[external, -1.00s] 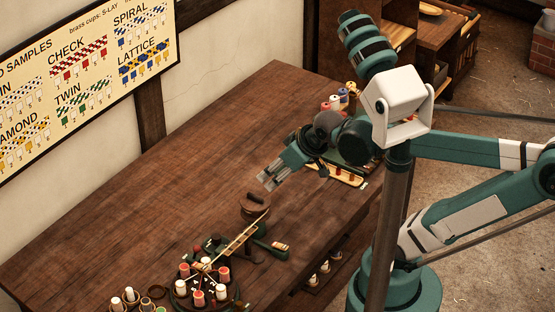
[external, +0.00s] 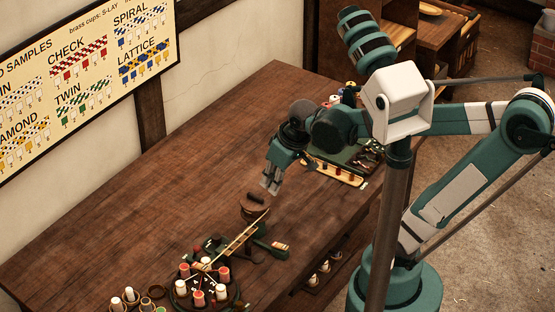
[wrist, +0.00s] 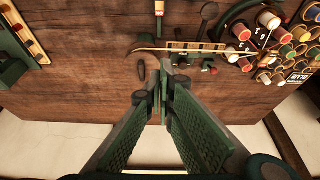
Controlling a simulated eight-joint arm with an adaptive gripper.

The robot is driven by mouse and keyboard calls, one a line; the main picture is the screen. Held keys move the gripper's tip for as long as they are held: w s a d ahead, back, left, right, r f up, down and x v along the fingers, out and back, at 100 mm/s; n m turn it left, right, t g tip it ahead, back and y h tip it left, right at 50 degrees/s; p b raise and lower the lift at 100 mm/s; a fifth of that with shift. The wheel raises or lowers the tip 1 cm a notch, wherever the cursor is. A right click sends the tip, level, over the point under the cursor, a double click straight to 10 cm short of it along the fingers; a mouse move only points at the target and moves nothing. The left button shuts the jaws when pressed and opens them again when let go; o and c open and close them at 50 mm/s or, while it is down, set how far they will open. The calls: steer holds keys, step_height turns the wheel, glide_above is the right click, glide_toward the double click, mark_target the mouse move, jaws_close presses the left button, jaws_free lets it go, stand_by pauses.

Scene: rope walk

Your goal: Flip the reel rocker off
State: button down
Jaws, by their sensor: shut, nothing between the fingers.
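My gripper (external: 270,186) points downward with its fingers together and empty, above and a little to the right of the round brown reel (external: 254,209) in the external view. In the wrist view my gripper's fingertips (wrist: 163,84) meet over the bench and hide part of the fittings behind them. A pale strip (external: 241,240) runs from the reel to the round spool stand (external: 186,293). A green fitting (external: 268,247) with a pale end lies beside this strip. I cannot make out for certain which small part is the reel rocker, or its position.
Bobbins on the spool stand show at the right of the wrist view (wrist: 268,20). The bench (external: 150,205) is clear along the wall side.

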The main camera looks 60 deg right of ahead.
mark_target(281, 248)
step_height(281, 248, down, 7)
steer(key=g+p, duration=0.2)
steer(key=g, duration=0.4)
steer(key=shift+a+f+g, duration=0.15)
steer(key=shift+a+g, duration=0.1)
steer(key=shift+g, duration=0.05)
stand_by(0.4)
steer(key=shift+s, duration=0.1)
steer(key=shift+f, duration=0.1)
stand_by(0.4)
steer(key=b+x, duration=0.3)
steer(key=x, duration=1)
steer(key=shift+f, duration=0.35)
steer(key=shift+s, duration=0.1)
